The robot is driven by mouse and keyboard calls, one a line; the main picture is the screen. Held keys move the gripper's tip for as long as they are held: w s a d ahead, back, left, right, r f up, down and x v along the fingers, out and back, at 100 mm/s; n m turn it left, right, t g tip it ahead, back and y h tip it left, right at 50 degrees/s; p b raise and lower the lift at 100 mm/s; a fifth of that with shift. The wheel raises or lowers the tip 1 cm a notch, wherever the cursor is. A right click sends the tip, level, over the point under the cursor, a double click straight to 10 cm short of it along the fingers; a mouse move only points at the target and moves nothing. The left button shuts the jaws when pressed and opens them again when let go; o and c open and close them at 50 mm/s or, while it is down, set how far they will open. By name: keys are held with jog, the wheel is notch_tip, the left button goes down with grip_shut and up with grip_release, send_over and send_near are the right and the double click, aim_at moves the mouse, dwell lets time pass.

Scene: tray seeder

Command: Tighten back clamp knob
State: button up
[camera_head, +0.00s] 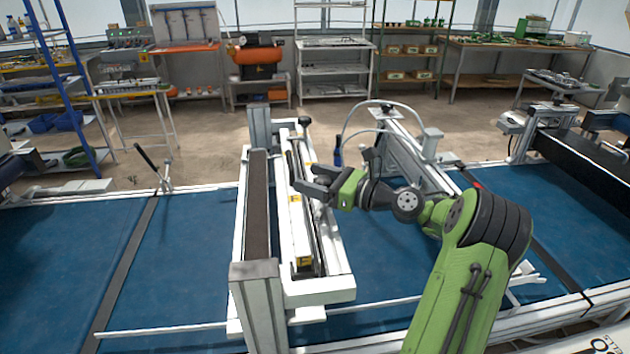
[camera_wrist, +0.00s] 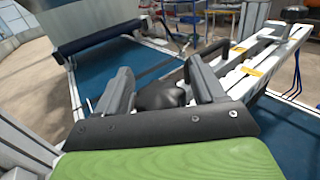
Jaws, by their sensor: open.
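The back clamp knob (camera_head: 304,121) is a small black knob at the far end of the white seeder bar. It also shows in the wrist view at the top right (camera_wrist: 294,14). My gripper (camera_head: 306,179) is over the middle of the bar, pointing left, nearer to me than the knob and apart from it. In the wrist view my gripper (camera_wrist: 165,85) has its two dark fingers spread. A dark rounded shape shows between them; I cannot tell whether it is part of the gripper or something beyond.
The seeder frame (camera_head: 256,215) stands across the blue conveyor bed (camera_head: 190,245), with a tall grey post at its near end (camera_head: 258,305). A white bracket with a looping hose (camera_head: 405,150) stands right of the bar. A black lever (camera_head: 150,162) rises at the left.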

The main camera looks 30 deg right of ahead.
jog(key=shift+c, duration=0.4)
jog(key=c, duration=0.9)
